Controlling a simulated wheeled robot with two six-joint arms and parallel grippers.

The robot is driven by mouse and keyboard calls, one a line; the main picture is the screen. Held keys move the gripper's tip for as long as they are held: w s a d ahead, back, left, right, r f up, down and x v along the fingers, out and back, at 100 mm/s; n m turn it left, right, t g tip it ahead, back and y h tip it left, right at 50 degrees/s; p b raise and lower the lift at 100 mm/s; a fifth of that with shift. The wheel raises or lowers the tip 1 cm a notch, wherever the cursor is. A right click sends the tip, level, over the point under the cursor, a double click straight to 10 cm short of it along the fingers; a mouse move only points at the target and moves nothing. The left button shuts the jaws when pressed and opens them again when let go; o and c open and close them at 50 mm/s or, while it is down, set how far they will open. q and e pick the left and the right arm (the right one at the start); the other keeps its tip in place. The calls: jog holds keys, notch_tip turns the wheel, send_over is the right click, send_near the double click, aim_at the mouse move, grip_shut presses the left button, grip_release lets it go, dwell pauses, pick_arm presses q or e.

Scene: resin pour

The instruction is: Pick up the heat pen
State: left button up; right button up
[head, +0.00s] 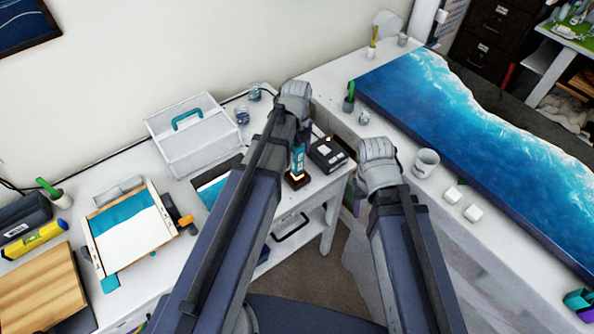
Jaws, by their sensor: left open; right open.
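A slim teal tool, which looks like the heat pen (297,160), stands upright in a small dark stand (297,181) near the right end of the white worktable. My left gripper (302,132) is just above and behind it in the picture, open, with its fingers mostly hidden behind my wrist and arm. I cannot tell whether it touches the pen. My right gripper (361,190) is open and empty, to the right of the pen near the table's right end. Its fingers are barely visible.
A black box device (328,153) sits right of the stand. A white toolbox (192,134) with a teal handle stands behind left. A framed teal-and-white board (131,229) lies further left. A blue wave-patterned slab (470,130), a white mug (426,162) and white cubes (452,195) are on the right bench.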

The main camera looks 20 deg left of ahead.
pick_arm(q)
notch_tip(320, 180, down, 4)
jog(key=b, duration=0.2)
jog(key=shift+r+b, duration=0.15)
jog(key=shift+b, duration=0.25)
jog(key=shift+r, duration=0.1)
grip_shut()
